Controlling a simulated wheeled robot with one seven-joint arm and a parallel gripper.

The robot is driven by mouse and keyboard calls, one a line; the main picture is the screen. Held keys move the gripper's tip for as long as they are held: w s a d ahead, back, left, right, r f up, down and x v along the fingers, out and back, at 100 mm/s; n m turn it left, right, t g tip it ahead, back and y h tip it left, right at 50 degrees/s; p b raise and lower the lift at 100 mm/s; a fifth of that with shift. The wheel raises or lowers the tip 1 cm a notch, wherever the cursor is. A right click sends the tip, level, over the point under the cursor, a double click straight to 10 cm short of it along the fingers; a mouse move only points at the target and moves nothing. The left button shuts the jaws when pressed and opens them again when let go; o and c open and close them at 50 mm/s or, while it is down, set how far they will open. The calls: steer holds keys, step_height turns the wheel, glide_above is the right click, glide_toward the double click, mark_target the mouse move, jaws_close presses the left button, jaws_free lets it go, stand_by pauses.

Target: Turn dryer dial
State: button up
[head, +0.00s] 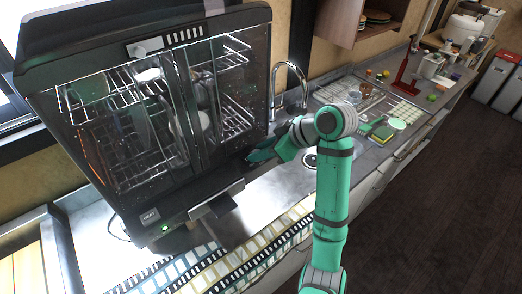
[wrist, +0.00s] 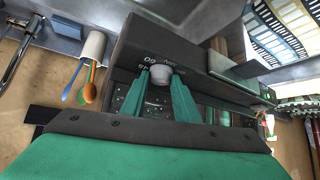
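The dryer (head: 150,110) is a large dark cabinet with glass doors and wire racks, at the left of the head view. Its side panel (wrist: 130,45) fills the middle of the wrist view. A round grey dial (wrist: 160,76) sticks out from that panel, with small printed marks above it. My gripper (wrist: 160,78) has one green finger on each side of the dial, with no clear gap between fingertips and dial. In the head view my gripper (head: 262,155) is at the dryer's lower right side, and the dial is hidden there.
A curved faucet (head: 292,82) stands close behind my gripper. A white cup with colored spoons (wrist: 92,47) is left of the dryer in the wrist view. A patterned runner (head: 225,262) lies in front. Dishes and a rack (head: 385,97) occupy the counter to the right.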

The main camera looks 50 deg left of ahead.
steer(key=c, duration=0.3)
steer(key=shift+d, duration=0.1)
stand_by(0.5)
stand_by(0.8)
steer(key=o, duration=1)
steer(key=v, duration=1)
steer(key=shift+w+d+r, duration=0.1)
steer(key=shift+d+r, duration=0.15)
steer(key=shift+r, duration=0.05)
